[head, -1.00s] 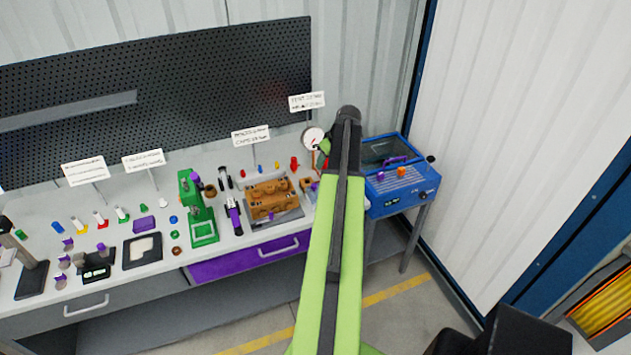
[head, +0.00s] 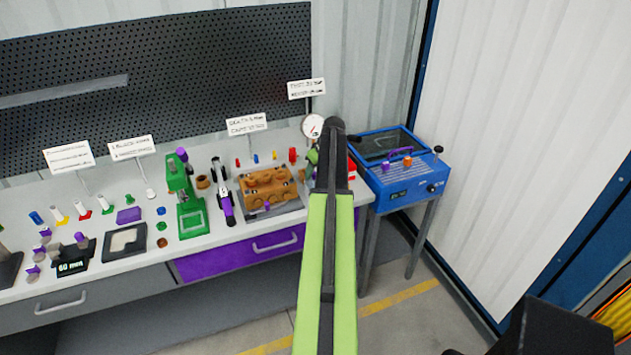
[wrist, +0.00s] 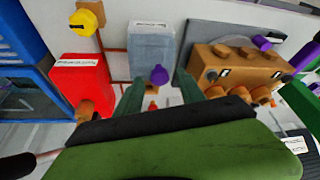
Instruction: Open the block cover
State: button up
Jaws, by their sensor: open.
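A brown block (head: 265,190) with round ports sits on a grey tray on the bench, left of my arm in the head view. It also shows at the upper right of the wrist view (wrist: 240,65). A grey-blue box (wrist: 152,48) with a white label stands left of it in the wrist view; a purple knob (wrist: 159,75) shows at its near side. I cannot tell which part is the block cover. My gripper (wrist: 161,90) is open, its two green fingers on either side of the purple knob in the picture; contact is unclear. My arm hides the gripper's tips in the head view.
A red box (wrist: 80,85) and a yellow knob (wrist: 88,18) stand left of the grey-blue box. A blue machine (head: 405,180) with a clear lid and purple handle stands right of the bench. A green press (head: 188,205) and small parts crowd the bench to the left.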

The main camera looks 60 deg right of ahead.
jog(key=shift+w+f, duration=0.1)
grip_shut()
dwell(1.4)
